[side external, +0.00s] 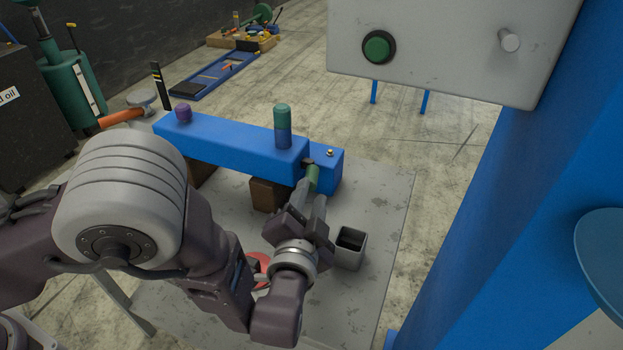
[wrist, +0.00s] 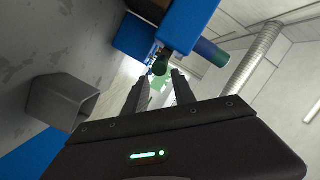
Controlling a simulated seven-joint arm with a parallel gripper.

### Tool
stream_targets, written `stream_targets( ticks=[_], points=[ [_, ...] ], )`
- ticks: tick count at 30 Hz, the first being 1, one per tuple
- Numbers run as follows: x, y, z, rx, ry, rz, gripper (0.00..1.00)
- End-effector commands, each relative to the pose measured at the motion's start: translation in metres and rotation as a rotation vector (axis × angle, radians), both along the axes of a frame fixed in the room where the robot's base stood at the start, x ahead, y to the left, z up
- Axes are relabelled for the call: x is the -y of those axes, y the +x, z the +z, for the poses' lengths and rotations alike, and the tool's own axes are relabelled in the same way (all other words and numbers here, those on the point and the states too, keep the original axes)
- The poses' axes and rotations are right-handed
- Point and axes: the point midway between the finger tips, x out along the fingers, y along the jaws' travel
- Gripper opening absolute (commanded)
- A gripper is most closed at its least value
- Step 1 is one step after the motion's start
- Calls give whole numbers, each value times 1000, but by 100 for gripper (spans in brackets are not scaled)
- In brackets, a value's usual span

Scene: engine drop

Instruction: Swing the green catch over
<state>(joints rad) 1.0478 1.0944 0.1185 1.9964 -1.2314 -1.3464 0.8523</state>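The green catch (side external: 313,178) is a short green piece at the near right end of the blue beam (side external: 235,145), beside the gap to a small blue end block (side external: 327,167). In the wrist view the catch (wrist: 160,66) shows as a dark green rounded end just past my fingertips and between their lines. My gripper (side external: 309,194) reaches up to it from the near side. In the wrist view my gripper (wrist: 161,77) has its two fingers apart, with nothing visibly clamped. Whether a finger touches the catch I cannot tell.
A green and blue cylinder (side external: 282,127) and a purple knob (side external: 183,113) stand on the beam. The beam rests on brown blocks (side external: 268,194) on a grey table (side external: 385,210). An open grey box (side external: 350,248) stands right of my gripper. A blue column (side external: 520,200) rises at right.

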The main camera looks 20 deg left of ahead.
Motion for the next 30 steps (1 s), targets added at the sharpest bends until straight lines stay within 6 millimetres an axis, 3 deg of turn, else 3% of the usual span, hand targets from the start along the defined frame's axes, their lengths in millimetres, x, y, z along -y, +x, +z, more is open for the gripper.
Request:
stream_targets(
  ticks=[5, 15, 25, 30],
  points=[
    [-3, -10, -10, 79, 131, 15, 32],
    [-18, 47, -9, 81, 129, 18, 32],
    [-20, 55, -9, 79, 129, 15, 32],
    [-20, 55, -9, 79, 128, 15, 0]
  ],
)
